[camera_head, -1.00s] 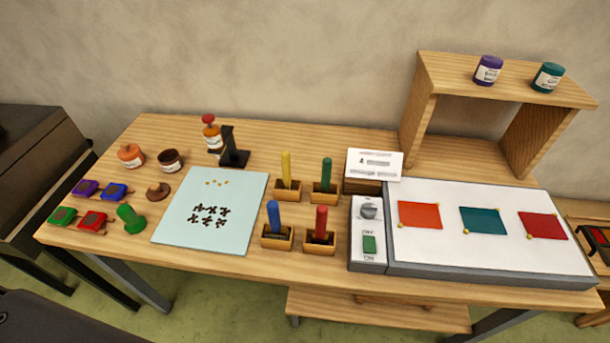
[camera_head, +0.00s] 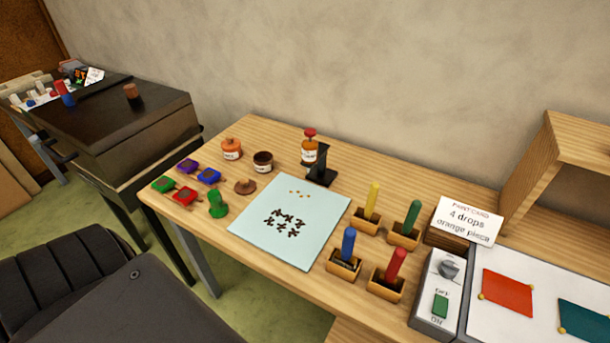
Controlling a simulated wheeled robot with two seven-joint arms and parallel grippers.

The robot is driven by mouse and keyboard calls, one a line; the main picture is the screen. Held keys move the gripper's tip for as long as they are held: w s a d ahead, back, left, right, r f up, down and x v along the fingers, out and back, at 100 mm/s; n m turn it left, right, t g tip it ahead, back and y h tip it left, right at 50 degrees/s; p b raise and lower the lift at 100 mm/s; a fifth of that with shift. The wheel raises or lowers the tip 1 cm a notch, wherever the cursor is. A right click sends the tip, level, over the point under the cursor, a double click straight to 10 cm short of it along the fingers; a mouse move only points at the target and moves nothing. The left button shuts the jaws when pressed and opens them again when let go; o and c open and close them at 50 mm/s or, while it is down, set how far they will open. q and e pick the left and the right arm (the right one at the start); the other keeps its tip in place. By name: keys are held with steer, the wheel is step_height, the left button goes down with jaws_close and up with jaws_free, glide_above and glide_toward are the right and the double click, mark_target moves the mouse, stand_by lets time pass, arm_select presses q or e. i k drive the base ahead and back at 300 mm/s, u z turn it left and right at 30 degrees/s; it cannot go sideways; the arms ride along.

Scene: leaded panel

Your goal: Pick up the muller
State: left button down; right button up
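A green knobbed piece (camera_head: 217,204), which looks like the muller, stands on the wooden table's left part, near its front edge. It is just left of the pale blue sheet (camera_head: 322,205), apart from it. A small brown piece with a knob (camera_head: 245,187) lies behind it; I cannot tell whether that is a lid. Neither of my grippers shows in the head view.
Red (camera_head: 185,196), green, purple and blue small blocks lie left of the green piece. An orange jar (camera_head: 231,149), an open dark jar (camera_head: 263,162) and a black stand (camera_head: 321,168) are behind. Colored sticks in wooden holders stand right. A dark chair-like thing (camera_head: 135,295) is in front.

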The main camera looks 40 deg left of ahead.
mark_target(219, 208)
steer(key=u, duration=1.85)
